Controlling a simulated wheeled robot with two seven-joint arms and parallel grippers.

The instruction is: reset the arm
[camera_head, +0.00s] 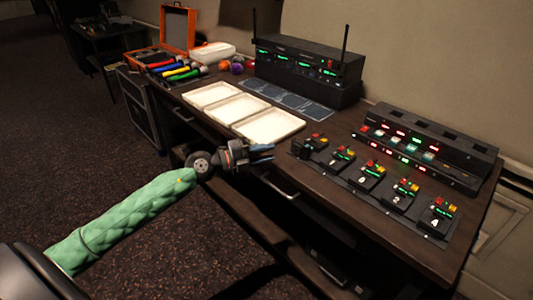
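My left arm, in a green quilted sleeve, comes in from the lower left of the head view. My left gripper (262,152) is at the desk's front edge, between the white trays and the row of small black devices. Its dark fingers point right; at this size I cannot tell if they are apart or closed. I see nothing clearly held in it. My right gripper is not in view.
The brown desk (400,237) carries three white trays (268,125), several black devices (368,178), a lit charger rack (425,145) and an antenna receiver (305,70). Coloured microphones (180,70) and an orange case (177,28) stand at the back. Open carpet (60,150) lies left.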

